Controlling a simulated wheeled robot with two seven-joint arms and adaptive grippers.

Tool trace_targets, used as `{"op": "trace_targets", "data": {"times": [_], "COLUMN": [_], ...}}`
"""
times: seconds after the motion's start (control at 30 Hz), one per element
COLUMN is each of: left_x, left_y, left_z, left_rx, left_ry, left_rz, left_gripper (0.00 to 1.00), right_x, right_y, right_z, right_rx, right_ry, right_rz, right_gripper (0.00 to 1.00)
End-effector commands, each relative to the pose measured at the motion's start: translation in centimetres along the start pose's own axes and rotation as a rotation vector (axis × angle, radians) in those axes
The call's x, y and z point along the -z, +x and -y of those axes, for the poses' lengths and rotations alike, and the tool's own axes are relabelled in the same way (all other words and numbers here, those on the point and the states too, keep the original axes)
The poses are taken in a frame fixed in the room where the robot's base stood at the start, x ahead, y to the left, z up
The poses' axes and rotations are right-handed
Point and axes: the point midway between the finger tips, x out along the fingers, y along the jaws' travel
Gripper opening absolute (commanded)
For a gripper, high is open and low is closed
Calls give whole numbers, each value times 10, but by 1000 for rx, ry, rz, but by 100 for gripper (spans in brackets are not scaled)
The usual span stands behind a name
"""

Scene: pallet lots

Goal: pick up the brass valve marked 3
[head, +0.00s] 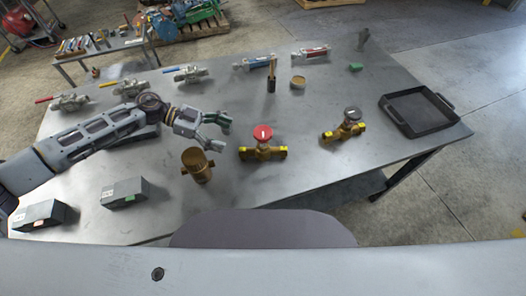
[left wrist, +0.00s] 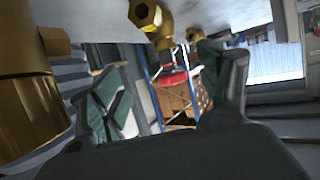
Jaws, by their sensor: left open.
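A brass valve with a red handwheel (head: 263,140) and yellow ends stands on the table, just right of my left gripper. A second brass valve with a dark handwheel (head: 351,119) stands farther right. Both wheels carry a small pale mark that I cannot read, so I cannot tell which is 3. My left gripper (head: 220,131) is open and empty, its fingers pointing toward the red-wheeled valve but apart from it. In the left wrist view, its spread fingers (left wrist: 168,95) show with brass parts (left wrist: 152,22) beyond them. My right gripper is not in view.
A brass fitting (head: 197,166) stands just in front of my left gripper. A black tray (head: 419,112) lies at the right. Lever valves (head: 187,75), gauges, a brush (head: 271,77) and a round tin (head: 298,82) stand behind. Two grey boxes (head: 125,193) are at front left.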

Motion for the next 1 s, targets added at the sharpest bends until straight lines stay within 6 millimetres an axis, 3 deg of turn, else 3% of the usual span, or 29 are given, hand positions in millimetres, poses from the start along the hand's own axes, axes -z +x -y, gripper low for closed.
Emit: {"op": "trace_targets", "data": {"times": [0.63, 1.0], "left_x": [-3, -3], "left_y": [5, 45], "left_z": [0, 0], "left_rx": [-1, -2], "left_ry": [0, 0], "left_rz": [0, -1], "left_gripper": [77, 77], "right_x": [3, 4], "right_y": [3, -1], "right_z": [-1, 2], "right_rx": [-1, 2], "right_ry": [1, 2], "right_rz": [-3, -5], "right_gripper": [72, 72]}}
